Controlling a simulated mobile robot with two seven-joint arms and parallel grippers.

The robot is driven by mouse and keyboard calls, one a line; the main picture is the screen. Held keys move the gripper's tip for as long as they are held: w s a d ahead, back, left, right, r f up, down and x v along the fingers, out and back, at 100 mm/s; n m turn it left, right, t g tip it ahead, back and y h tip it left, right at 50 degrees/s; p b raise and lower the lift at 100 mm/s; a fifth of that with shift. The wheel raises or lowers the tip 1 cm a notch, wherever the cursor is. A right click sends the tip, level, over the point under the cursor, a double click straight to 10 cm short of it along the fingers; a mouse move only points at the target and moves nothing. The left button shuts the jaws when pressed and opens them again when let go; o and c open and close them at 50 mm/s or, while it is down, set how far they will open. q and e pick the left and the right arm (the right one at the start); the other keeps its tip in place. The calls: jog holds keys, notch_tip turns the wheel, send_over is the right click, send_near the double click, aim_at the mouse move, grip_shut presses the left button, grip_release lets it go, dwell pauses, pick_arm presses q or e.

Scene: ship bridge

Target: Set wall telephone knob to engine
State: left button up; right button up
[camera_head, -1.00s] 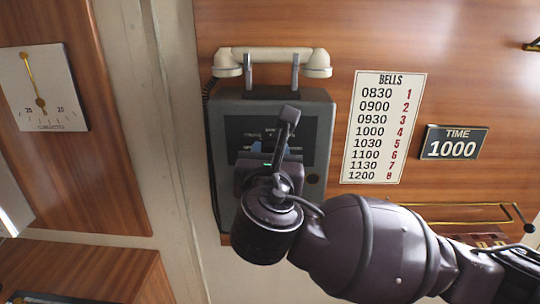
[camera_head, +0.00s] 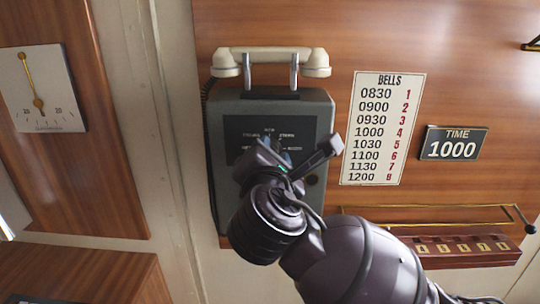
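The wall telephone is a grey box (camera_head: 222,115) on the wood wall, with a cream handset (camera_head: 270,54) lying across its two hooks. Its black dial plate (camera_head: 309,126) has small white labels in an arc, too small to read surely. My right gripper (camera_head: 291,154) is in front of the lower part of the plate, at the knob's place. One finger sticks out to the upper right. The knob is mostly hidden behind the gripper, so its pointing direction and any grip on it cannot be told. My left gripper is out of view.
A bells sign (camera_head: 383,128) and a time plate (camera_head: 453,143) are on the wall to the right. A brass rail (camera_head: 430,206) and a red-brown numbered strip (camera_head: 500,256) are at lower right. A gauge (camera_head: 40,88) hangs at left. A dark cord runs down the telephone's left side.

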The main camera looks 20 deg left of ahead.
jog(key=shift+m, duration=0.3)
jog(key=o, duration=0.9)
jog(key=b+v, duration=0.1)
jog(key=v, duration=0.9)
jog(key=shift+s+d+r, duration=0.1)
jog(key=shift+s, duration=0.3)
jog(key=shift+w, duration=0.1)
